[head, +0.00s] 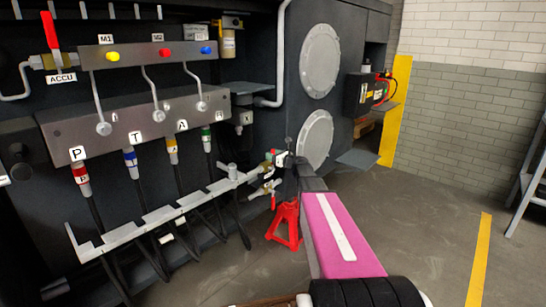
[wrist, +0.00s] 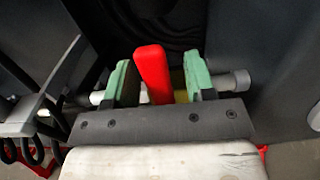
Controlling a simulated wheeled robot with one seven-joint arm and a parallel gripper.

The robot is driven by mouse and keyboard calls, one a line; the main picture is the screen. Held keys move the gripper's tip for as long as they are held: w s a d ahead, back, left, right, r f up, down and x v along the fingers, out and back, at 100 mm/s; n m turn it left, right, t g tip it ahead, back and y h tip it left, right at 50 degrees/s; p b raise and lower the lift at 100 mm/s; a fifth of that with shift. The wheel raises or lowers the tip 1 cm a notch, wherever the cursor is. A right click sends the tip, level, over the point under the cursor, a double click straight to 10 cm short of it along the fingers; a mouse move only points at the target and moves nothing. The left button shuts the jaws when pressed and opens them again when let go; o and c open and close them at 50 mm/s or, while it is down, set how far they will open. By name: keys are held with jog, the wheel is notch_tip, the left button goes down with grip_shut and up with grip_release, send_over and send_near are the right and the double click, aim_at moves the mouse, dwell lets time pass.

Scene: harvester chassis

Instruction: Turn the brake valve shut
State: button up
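The brake valve's red lever (wrist: 153,75) stands up between my gripper's two green fingers in the wrist view. A grey pipe (wrist: 240,78) runs crosswise behind them, with a bit of yellow body beside the lever. My gripper (wrist: 160,82) is open around the lever. The left finger is very close to it and contact cannot be told; a gap shows on the right. In the head view my gripper (head: 277,163) is at the small pipe valves right of the hose rack, and largely hides the lever.
Another red-handled valve (head: 51,32) marked ACCU is at upper left. A grey hose rack (head: 150,217) with hanging hoses lies left of my gripper. A red jack stand (head: 285,224) stands below it. The floor (head: 430,230) to the right is clear.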

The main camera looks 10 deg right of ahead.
jog(key=shift+s, duration=0.1)
jog(key=v, duration=1)
jog(key=shift+s+d, duration=0.25)
jog(key=s+a+f+n+g+h, duration=0.2)
jog(key=s+a+f+n+g, duration=0.8)
jog(key=s+a+n, duration=0.35)
jog(key=s+f+n+g+h, duration=0.2)
jog(key=s+f+n+h, duration=0.1)
jog(key=s+n, duration=0.4)
jog(key=s+f+n+g+h, duration=0.2)
jog(key=s+f+n+h, duration=0.2)
jog(key=s+n, duration=0.4)
jog(key=s+h, duration=0.1)
jog(key=s, duration=0.4)
jog(key=shift+f+g+h, duration=0.3)
